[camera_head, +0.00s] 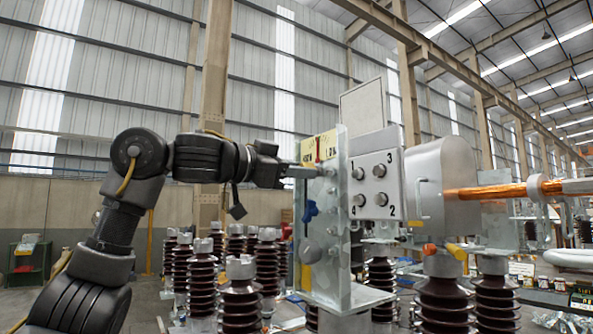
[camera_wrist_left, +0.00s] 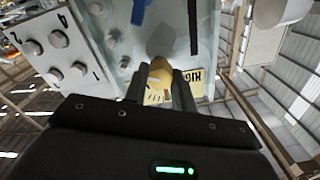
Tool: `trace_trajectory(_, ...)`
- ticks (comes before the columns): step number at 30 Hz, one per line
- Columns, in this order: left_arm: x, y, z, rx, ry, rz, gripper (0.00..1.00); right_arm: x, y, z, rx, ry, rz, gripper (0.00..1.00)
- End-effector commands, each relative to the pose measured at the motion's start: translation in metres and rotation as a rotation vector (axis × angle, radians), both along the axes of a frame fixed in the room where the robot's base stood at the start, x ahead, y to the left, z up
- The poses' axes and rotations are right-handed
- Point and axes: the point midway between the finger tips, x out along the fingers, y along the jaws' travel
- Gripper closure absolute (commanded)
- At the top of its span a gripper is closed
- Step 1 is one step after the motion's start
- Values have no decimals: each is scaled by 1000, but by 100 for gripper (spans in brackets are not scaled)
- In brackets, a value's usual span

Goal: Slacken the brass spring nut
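My left gripper (camera_head: 303,172) reaches in from the left to the upper part of the pale metal isolator frame (camera_head: 335,265), just below a yellow label (camera_head: 318,147). In the left wrist view, my two dark fingers (camera_wrist_left: 160,88) stand apart, with a rounded brass-yellow part (camera_wrist_left: 160,72), apparently the brass spring nut, showing between their tips. I cannot tell whether the fingers touch it. A small pale scale with red and green marks (camera_wrist_left: 157,97) shows just below it. In the head view the nut is hidden or too small to make out. My right gripper is not in view.
A plate with several numbered bolts (camera_head: 376,185) stands right of the frame; it also shows in the left wrist view (camera_wrist_left: 50,45). A blue handle (camera_head: 310,211) hangs below the gripper. Brown ribbed insulators (camera_head: 240,300) stand below. A copper bar (camera_head: 490,192) runs right.

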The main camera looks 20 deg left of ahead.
Motion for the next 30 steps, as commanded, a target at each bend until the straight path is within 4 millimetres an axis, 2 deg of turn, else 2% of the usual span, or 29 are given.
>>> trace_trajectory(1,0,0,0,0,0,1,68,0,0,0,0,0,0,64)
trace_trajectory(5,0,0,0,0,0,1,53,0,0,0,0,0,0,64)
trace_trajectory(16,-6,5,-1,-2,-3,1,53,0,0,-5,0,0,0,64)
trace_trajectory(30,-70,60,-2,1,-4,3,53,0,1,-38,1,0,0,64)
